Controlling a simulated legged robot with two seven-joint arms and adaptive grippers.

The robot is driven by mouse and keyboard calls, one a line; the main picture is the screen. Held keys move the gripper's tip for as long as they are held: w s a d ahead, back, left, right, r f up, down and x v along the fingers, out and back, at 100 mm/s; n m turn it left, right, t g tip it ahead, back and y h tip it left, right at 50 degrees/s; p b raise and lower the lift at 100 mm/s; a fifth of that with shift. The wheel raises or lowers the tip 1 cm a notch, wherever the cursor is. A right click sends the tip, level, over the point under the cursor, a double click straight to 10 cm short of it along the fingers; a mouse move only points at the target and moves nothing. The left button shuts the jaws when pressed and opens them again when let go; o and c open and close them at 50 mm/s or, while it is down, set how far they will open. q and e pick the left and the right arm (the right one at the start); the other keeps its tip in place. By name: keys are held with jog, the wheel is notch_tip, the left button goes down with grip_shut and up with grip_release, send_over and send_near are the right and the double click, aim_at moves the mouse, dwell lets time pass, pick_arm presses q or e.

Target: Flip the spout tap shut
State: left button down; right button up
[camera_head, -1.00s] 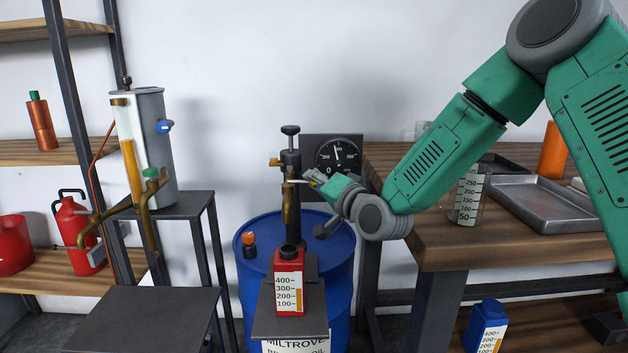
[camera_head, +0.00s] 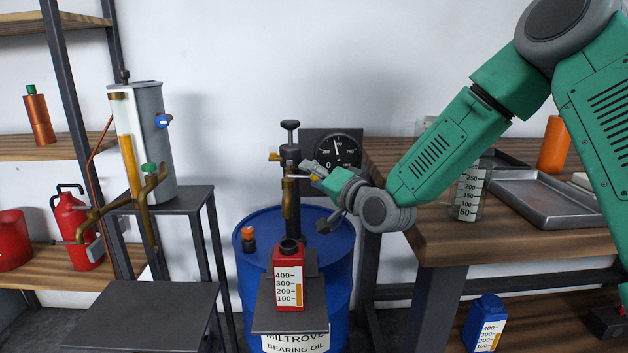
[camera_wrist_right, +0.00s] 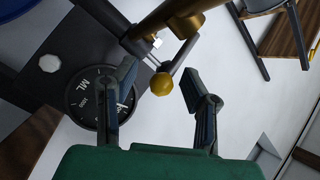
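The dark pump (camera_head: 290,155) stands on the blue barrel (camera_head: 335,240), with a brass spout (camera_head: 288,198) hanging down its front. A thin grey tap lever (camera_head: 298,176) sticks out to the right, level. In the right wrist view the lever (camera_wrist_right: 178,58) ends in a round yellow knob (camera_wrist_right: 162,84). My right gripper (camera_head: 309,172) is at the lever's end. In the wrist view its two fingers (camera_wrist_right: 158,86) are apart, one on each side of the knob, with gaps visible. My left gripper is not in view.
A red measuring bottle (camera_head: 289,275) stands below the spout on a small dark platform. A round gauge (camera_head: 338,151) is behind my gripper. A wooden bench (camera_head: 460,240) with a beaker (camera_head: 468,195) and tray is at right. A tank (camera_head: 150,140) with brass taps is at left.

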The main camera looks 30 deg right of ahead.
notch_tip(320, 180, up, 9)
jog(key=shift+d, duration=0.1)
dwell(0.4)
